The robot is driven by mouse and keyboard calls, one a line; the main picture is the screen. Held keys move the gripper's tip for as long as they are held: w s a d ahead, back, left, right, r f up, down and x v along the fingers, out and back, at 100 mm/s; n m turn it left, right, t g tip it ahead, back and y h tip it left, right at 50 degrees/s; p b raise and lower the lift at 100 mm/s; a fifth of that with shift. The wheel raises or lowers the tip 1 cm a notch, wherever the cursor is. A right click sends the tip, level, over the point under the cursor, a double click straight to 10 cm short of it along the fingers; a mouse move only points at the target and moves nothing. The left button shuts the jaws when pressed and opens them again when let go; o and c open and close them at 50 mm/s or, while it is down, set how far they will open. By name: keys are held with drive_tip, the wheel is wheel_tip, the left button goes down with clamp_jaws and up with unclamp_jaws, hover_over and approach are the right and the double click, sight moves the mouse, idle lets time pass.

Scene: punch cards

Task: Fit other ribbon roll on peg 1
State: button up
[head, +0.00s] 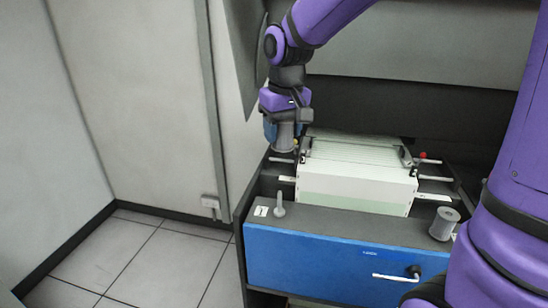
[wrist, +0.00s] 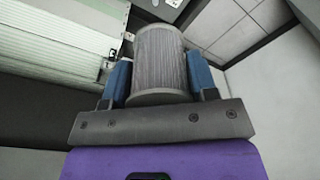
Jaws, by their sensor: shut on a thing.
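My gripper (head: 284,127) is shut on a grey ribbon roll (head: 284,138) and holds it in the air at the left end of the white-and-green printer unit. In the wrist view the roll (wrist: 160,65) sits upright between the two blue fingers, its wound sides showing. Peg 1 (head: 280,206) is a bare grey post with a round base on the dark ledge, beside a white label marked 1 (head: 261,211). The held roll is above and behind the peg, apart from it. Another grey roll (head: 445,224) stands at the right end of the ledge.
The printer unit (head: 357,180) lies behind the ledge, with short rods at both sides. Below the ledge is a blue drawer front (head: 330,260) with a silver handle (head: 392,277). A wall and open tiled floor lie to the left.

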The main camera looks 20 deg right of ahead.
drive_tip(key=w+f, duration=0.3)
drive_tip(key=f, duration=0.6)
hover_over(279, 193)
drive_tip(key=shift+n, duration=0.4)
drive_tip(key=shift+w+d+f, duration=0.1)
drive_tip(key=shift+w+f, duration=0.05)
drive_tip(key=shift+f, duration=1.05)
drive_tip(key=shift+w+d+f, duration=0.1)
drive_tip(key=shift+f, duration=1.1)
drive_tip(key=shift+f, duration=3.65)
idle(0.6)
